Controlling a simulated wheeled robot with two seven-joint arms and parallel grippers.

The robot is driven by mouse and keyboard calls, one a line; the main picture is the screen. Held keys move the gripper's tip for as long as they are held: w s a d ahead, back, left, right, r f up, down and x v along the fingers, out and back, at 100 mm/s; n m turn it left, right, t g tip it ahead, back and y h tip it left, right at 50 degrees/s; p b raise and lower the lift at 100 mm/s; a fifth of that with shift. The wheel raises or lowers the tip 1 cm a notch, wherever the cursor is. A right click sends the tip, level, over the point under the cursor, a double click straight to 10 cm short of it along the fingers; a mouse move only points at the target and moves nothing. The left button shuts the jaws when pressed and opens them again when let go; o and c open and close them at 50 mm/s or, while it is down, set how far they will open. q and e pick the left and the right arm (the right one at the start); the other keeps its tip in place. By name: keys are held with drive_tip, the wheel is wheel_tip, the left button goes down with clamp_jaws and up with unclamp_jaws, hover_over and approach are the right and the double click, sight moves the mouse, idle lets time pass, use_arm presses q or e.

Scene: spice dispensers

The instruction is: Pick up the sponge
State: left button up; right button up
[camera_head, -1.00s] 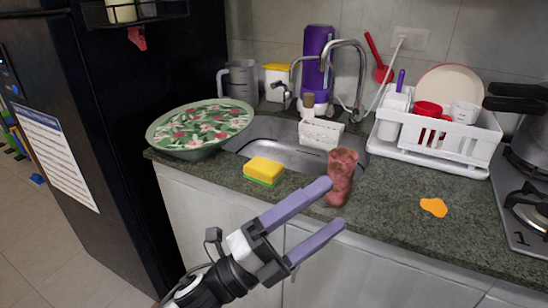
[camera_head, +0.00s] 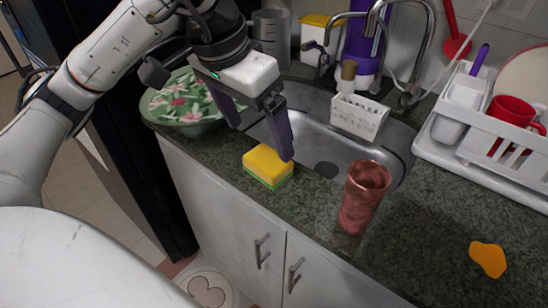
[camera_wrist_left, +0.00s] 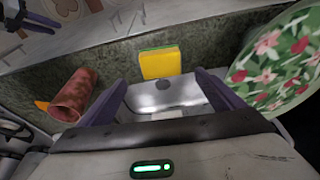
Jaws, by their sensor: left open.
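The sponge (camera_head: 267,166) is yellow with a green underside and lies flat on the counter's front strip, before the sink. It also shows in the left wrist view (camera_wrist_left: 160,63), beyond the fingertips and between their lines. My left gripper (camera_head: 262,138) hangs fingers down above the counter and sink edge, just behind the sponge. Its two purple fingers are apart with nothing between them; they also show in the left wrist view (camera_wrist_left: 162,92). The gripper appears apart from the sponge.
A reddish cup (camera_head: 362,198) stands right of the sponge. A floral-patterned bowl (camera_head: 178,104) is at left, partly behind my gripper. The sink (camera_head: 316,140) lies behind the sponge, with a white caddy (camera_head: 358,117). A dish rack (camera_head: 474,140) and an orange patch (camera_head: 488,259) are at right.

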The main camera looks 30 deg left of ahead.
sight(266, 160)
use_arm(q)
drive_tip(key=x, duration=0.8)
drive_tip(key=shift+a+f, duration=0.1)
drive_tip(key=shift+f, duration=0.3)
drive_tip(key=c, duration=1.1)
